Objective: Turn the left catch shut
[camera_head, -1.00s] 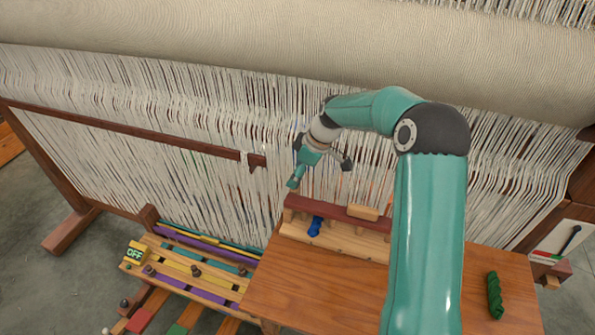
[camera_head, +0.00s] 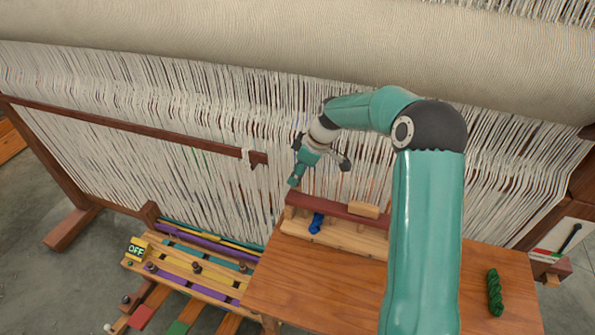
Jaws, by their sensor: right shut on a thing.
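A small wooden rack (camera_head: 340,238) with a dark red bar (camera_head: 325,207) along its top stands at the back of the brown table. My right gripper (camera_head: 294,180) reaches down to the left end of this bar. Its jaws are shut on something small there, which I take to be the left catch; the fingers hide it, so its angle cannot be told. A pale wooden block (camera_head: 363,210), seemingly the other catch, lies along the bar farther right. A blue skein (camera_head: 317,223) sits in the rack below the bar. My left gripper is not in view.
White warp threads (camera_head: 190,190) of a loom hang close behind the gripper. A green skein (camera_head: 495,292) lies on the table (camera_head: 310,285) at right. My right arm covers the rack's right end.

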